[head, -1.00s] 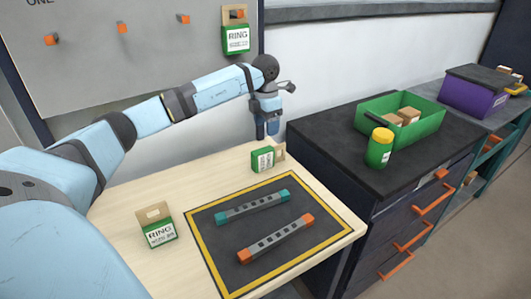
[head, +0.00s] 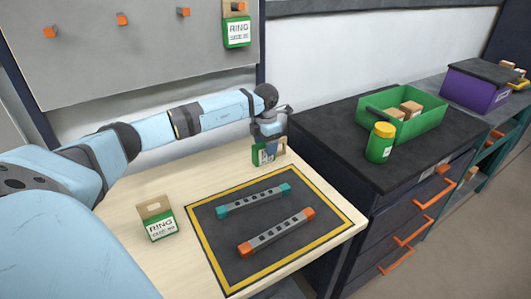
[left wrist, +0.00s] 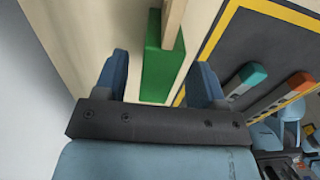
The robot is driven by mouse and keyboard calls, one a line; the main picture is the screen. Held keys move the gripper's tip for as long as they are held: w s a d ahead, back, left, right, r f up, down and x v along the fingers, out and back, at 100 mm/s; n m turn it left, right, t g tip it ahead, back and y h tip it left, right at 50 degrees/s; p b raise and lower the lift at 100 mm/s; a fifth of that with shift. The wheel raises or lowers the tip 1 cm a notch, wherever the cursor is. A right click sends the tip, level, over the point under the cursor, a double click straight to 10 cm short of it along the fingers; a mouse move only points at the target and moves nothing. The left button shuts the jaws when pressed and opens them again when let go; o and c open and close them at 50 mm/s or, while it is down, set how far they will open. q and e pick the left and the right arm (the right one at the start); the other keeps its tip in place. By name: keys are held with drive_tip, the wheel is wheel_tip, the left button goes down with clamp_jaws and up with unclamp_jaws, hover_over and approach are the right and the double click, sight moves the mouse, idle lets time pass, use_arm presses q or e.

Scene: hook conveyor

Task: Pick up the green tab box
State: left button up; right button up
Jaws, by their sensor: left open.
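A green tab box (head: 266,157) with a white label and tan tab stands near the table's back right corner. My left gripper (head: 270,143) is open, right at this box in the head view and partly covering it. In the left wrist view, the green box (left wrist: 160,72) lies between the two spread blue fingers of the left gripper (left wrist: 160,78), with space on both sides. The tan tab (left wrist: 173,22) points away from the gripper. A second green tab box (head: 160,227) stands at the table's left side. A third one (head: 237,32) hangs on the grey board.
A yellow-bordered dark mat (head: 228,258) holds a teal-ended bar (head: 253,199) and an orange-ended bar (head: 276,233). To the right, a dark cabinet holds a green bin (head: 428,120) and a yellow-lidded green jar (head: 380,146). A purple bin (head: 472,93) stands farther back.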

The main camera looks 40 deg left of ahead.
use_arm(q)
wheel_tip(320, 180, down, 3)
drive_tip(key=shift+w, duration=0.1)
drive_tip(key=shift+r, duration=0.1)
drive_tip(key=c, duration=1.1)
